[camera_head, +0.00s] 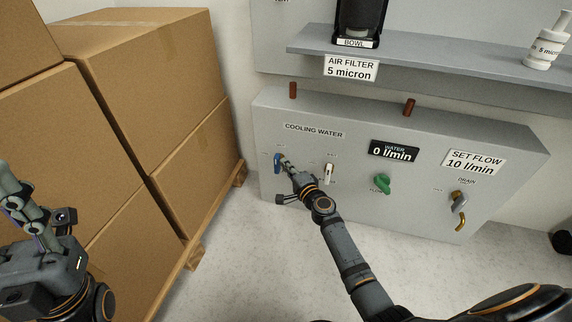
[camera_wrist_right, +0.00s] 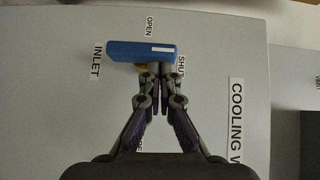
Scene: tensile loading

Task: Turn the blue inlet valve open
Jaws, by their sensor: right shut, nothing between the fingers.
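The blue inlet valve handle (camera_head: 277,163) is on the left of the grey cooling water panel. It stands upright on the panel. In the right wrist view the blue handle (camera_wrist_right: 132,50) lies across the picture, its white-marked end beside the SHUT label (camera_wrist_right: 181,67). The OPEN label (camera_wrist_right: 150,25) is above the handle there. My right gripper (camera_head: 285,162) is shut and empty, its fingertips (camera_wrist_right: 160,72) right at the handle's edge; I cannot tell whether they touch. My left gripper (camera_head: 18,192) is at the left edge, away from the panel; its opening is unclear.
Right of the blue valve are a white handle (camera_head: 329,173), a green flow knob (camera_head: 381,184) and a drain valve (camera_head: 459,199). The water display (camera_head: 393,151) reads 0 l/min. Stacked cartons (camera_head: 150,100) on a pallet stand close on the left. A shelf (camera_head: 440,58) is above.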

